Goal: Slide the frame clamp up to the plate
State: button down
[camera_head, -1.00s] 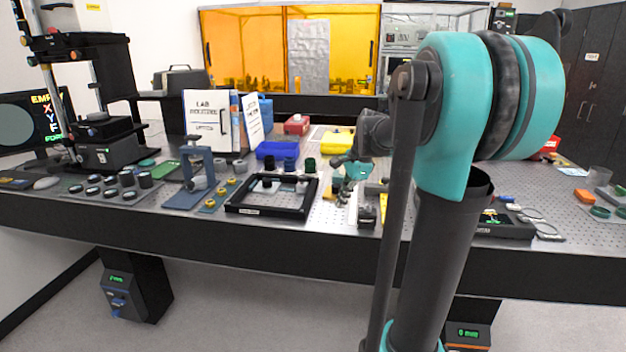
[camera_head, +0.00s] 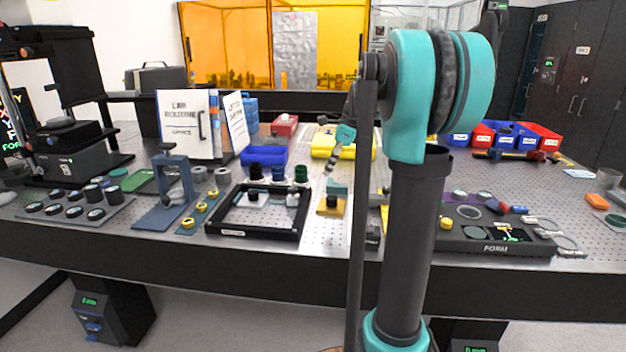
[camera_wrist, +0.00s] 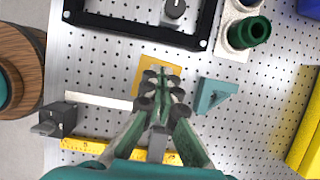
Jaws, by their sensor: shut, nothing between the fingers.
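A black rectangular frame (camera_head: 213,221) lies on the perforated table, left of my gripper. Inside it stand black-knobbed pieces on pale bases, one at the left (camera_head: 252,198) and one at the right (camera_head: 292,199); I cannot tell which is the frame clamp. No plate edge is clear in the frame. My gripper (camera_wrist: 164,85) is shut and empty above a yellow pad (camera_wrist: 149,62), outside the frame. It also shows in the head view (camera_head: 330,176).
A teal angled block (camera_wrist: 213,95) stands close beside my gripper. A black block (camera_wrist: 57,119), a pale strip (camera_wrist: 98,100) and a yellow ruler (camera_wrist: 75,145) lie nearby. A dark green cylinder (camera_head: 300,174) stands behind the frame. Perforated tabletop is bare between these things.

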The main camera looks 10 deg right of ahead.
aim_at(305, 199)
jog(key=x, duration=0.9)
jog(key=shift+f, duration=0.1)
jog(key=a, duration=0.1)
jog(key=w+a, duration=0.1)
jog(key=a, duration=0.1)
jog(key=shift+f, duration=0.15)
jog(key=shift+w+a, duration=0.1)
jog(key=shift+a, duration=0.35)
jog(key=a, duration=0.2)
jog(key=w+a, duration=0.1)
jog(key=a, duration=0.2)
jog(key=w+a, duration=0.1)
jog(key=a, duration=0.1)
jog(key=shift+w+a, duration=0.2)
